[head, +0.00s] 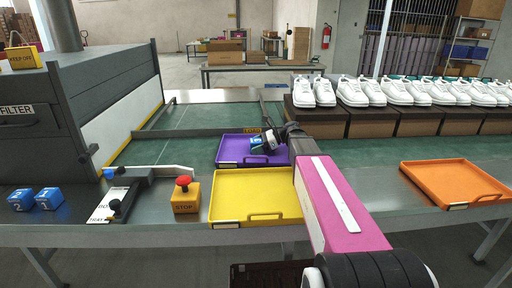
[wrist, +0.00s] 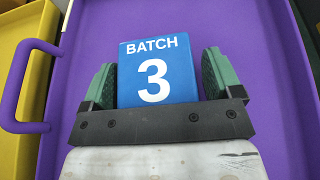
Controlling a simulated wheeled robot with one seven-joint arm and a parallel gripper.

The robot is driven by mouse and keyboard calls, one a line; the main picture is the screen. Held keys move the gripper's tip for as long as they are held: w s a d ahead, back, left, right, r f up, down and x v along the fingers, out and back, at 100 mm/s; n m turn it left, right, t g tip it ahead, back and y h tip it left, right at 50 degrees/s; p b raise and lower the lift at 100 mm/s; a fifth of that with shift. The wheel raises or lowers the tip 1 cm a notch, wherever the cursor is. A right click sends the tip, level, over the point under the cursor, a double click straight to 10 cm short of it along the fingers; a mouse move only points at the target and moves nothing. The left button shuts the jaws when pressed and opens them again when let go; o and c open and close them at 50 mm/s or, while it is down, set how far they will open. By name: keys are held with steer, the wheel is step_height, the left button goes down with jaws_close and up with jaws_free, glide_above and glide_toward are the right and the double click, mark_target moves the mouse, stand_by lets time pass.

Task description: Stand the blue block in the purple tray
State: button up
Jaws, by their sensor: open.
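The purple tray (head: 226,151) lies on the green belt behind the yellow tray, and its floor fills most of the wrist view (wrist: 250,130). A blue block (wrist: 157,80) marked BATCH 3 is inside the purple tray, its printed face towards the wrist camera. It shows as a small blue patch in the head view (head: 255,140), partly hidden by my gripper (head: 264,145). My gripper is open, with one green-padded finger on each side of the block. Narrow gaps show beside the block. I cannot tell whether its base touches the tray floor.
Two blue blocks (head: 21,199) (head: 48,198) stand at the left of the bench. A STOP button box (head: 186,196) and the yellow tray (head: 230,190) are in front. An orange tray (head: 455,180) is at the right. White shoes (head: 365,92) stand on boxes behind.

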steer(key=shift+d+r, duration=0.1)
steer(key=shift+r, duration=0.1)
steer(key=v, duration=1.1)
steer(key=shift+d+r, duration=0.1)
steer(key=shift+d, duration=0.3)
